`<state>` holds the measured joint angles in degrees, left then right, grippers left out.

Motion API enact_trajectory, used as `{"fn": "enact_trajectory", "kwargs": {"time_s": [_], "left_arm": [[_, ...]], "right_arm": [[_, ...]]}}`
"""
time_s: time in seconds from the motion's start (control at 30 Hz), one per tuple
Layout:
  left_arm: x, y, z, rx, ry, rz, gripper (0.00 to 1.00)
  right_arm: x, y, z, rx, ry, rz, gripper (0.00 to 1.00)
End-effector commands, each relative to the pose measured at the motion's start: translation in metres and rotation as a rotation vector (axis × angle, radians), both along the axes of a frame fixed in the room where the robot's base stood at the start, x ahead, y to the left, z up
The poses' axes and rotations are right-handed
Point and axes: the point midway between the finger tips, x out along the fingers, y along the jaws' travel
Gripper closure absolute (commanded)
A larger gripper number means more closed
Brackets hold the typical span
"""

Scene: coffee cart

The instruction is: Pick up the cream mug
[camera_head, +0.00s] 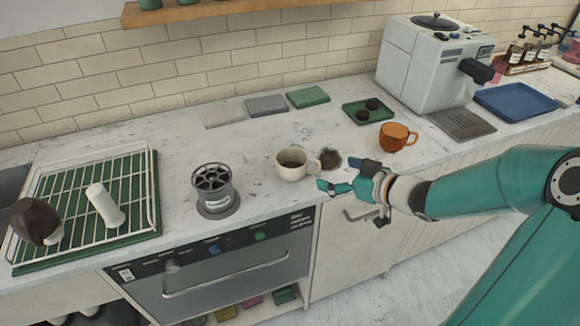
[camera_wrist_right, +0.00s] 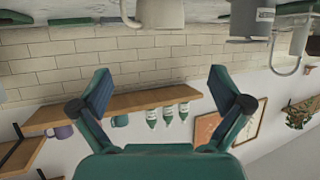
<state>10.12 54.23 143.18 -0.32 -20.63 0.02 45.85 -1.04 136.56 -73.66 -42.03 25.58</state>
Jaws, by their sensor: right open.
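The cream mug (camera_head: 290,166) stands upright on the marble counter near its front edge, with dark contents or a dark inside showing. Its handle points right, towards my right gripper (camera_head: 342,177). The right gripper is open and empty, just right of the mug and apart from it at the counter's front edge. In the right wrist view, the picture is upside down and the cream mug (camera_wrist_right: 160,14) shows at the top, cut by the edge, beyond the spread fingers of the right gripper (camera_wrist_right: 158,80). My left gripper is not in view.
An amber cup (camera_head: 396,137) stands behind my right gripper. A grey metal canister (camera_head: 214,190) is left of the mug. A drying rack (camera_head: 140,185) holds a white cylinder and a dark brown object. A coffee machine (camera_head: 425,70) stands back right.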

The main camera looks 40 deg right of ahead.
Motion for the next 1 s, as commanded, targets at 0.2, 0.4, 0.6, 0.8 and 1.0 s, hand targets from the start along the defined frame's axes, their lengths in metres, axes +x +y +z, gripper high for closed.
{"fn": "enact_trajectory", "kwargs": {"time_s": [0.2,0.4,0.6,0.8,1.0], "left_arm": [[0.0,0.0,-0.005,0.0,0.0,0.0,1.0],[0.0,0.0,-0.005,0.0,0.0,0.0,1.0],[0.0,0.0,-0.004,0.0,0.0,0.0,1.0],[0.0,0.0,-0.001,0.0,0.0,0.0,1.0],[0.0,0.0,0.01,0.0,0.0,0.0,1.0]], "right_arm": [[0.032,0.005,-0.014,-0.001,-0.001,0.008,0.0],[0.072,0.011,-0.03,-0.001,0.001,0.007,0.0],[0.098,0.014,-0.04,-0.003,0.002,0.006,0.0],[0.107,0.015,-0.044,-0.004,0.002,0.005,0.0],[0.131,0.018,-0.051,-0.002,0.002,0.006,0.0]]}}
